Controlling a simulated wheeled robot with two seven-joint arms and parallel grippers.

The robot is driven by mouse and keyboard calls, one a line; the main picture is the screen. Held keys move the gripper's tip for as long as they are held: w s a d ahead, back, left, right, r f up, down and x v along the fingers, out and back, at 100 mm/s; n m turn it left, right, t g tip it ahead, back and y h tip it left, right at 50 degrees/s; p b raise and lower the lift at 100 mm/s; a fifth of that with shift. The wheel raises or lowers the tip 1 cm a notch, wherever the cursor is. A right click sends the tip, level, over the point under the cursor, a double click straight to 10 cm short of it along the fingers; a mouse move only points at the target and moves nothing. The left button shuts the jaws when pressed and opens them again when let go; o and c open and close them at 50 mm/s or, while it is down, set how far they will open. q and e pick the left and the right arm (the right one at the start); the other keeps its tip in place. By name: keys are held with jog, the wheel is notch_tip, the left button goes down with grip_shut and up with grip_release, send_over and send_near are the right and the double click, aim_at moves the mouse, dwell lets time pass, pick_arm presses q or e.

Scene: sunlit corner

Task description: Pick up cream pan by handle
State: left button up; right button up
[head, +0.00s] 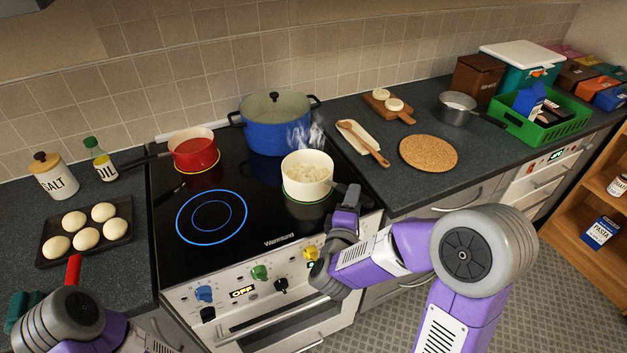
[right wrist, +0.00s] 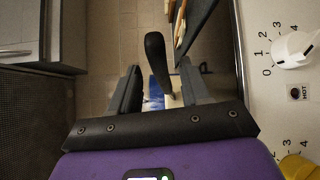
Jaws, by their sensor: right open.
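The cream pan (head: 307,180) stands on the front right burner of the black hob, full of pale steaming contents. Its black handle points right, toward my right gripper (head: 346,196), which partly covers it in the head view. In the right wrist view, the handle (right wrist: 156,62) shows between the two open fingers of my right gripper (right wrist: 160,88). I cannot tell whether either finger touches it. My left arm shows at the bottom left of the head view, but its gripper does not.
A red pan (head: 193,151) and a lidded blue pot (head: 274,123) stand behind on the hob. A blue ring (head: 211,216) glows on the empty front left burner. A cork mat (head: 428,153) lies bare on the right counter, beside a wooden spoon (head: 365,146).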

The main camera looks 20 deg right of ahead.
jog(key=x, duration=0.2)
jog(key=b+x, duration=0.1)
jog(key=x, duration=0.2)
jog(key=shift+w+a+f, duration=0.15)
jog(key=shift+w+a, duration=0.05)
jog(key=shift+a, duration=0.05)
grip_shut()
